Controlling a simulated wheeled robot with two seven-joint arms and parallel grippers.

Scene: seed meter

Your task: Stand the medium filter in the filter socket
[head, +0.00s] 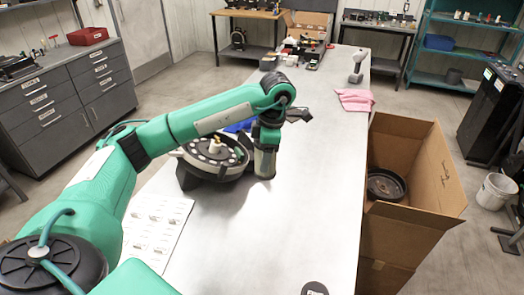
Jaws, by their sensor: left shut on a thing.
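My left gripper (265,174) points down over the metal table, just right of a round device (200,166). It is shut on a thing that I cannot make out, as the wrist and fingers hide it. The round device has a pale plate with a ring of dark holes, a brass-coloured middle piece and a dark body. I cannot pick out the medium filter or the filter socket for certain.
The metal table (300,215) is clear at front and right of the gripper. A pink cloth (356,100) lies farther back. A cardboard box (415,215) stands beyond the right edge.

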